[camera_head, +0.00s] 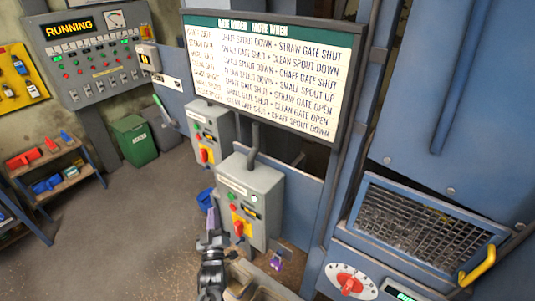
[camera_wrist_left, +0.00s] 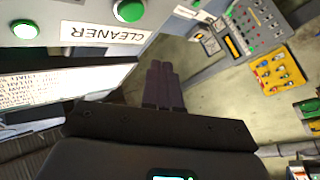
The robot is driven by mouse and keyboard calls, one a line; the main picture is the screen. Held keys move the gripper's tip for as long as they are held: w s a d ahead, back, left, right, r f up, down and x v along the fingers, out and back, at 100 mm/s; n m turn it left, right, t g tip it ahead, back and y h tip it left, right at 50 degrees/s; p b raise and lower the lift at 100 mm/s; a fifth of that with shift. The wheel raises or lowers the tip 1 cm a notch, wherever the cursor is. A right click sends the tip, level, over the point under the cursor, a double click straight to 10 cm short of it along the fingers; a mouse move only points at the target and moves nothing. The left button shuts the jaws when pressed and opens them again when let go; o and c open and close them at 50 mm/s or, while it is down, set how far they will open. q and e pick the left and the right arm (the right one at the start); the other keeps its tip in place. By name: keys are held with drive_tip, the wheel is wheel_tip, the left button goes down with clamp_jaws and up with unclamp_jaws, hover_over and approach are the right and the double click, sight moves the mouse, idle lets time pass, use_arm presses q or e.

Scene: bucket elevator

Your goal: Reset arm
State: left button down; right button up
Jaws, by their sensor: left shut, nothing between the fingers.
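My left gripper (camera_head: 213,222) points upward in the lower middle of the head view, in front of the left edge of the nearer grey control box (camera_head: 263,188). Its dark fingers are together and empty; they also show in the left wrist view (camera_wrist_left: 163,85). That view shows a panel labelled CLEANER (camera_wrist_left: 98,32) with a green button (camera_wrist_left: 128,10) and a green lamp (camera_wrist_left: 26,29), apart from the fingers. The nearer box has a red knob (camera_head: 239,228) on a yellow plate. I cannot tell whether fingers and box touch. My right gripper is not in view.
A second control box (camera_head: 208,125) stands behind. A sign board (camera_head: 270,70) hangs above. A blue machine with a mesh window (camera_head: 410,222) and yellow handle (camera_head: 478,268) is at right.

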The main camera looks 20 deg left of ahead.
use_arm(q)
drive_tip(key=s+f+m+h+p, duration=0.2)
drive_tip(key=s+f+p, duration=0.15)
drive_tip(key=s, duration=0.45)
drive_tip(key=s+d+r+m+g+h+p, duration=0.2)
drive_tip(key=s+d+m+g+h, duration=0.2)
drive_tip(key=s+d+g, duration=0.3)
drive_tip(key=s+d+r+m+g+h+p, duration=0.3)
drive_tip(key=s+d+m+g, duration=0.4)
drive_tip(key=s, duration=1)
drive_tip(key=shift+d+m+g+h, duration=0.3)
drive_tip(key=shift+d+g+h, duration=0.2)
drive_tip(key=shift+d+h, duration=0.5)
drive_tip(key=shift+d+r, duration=0.1)
idle(0.5)
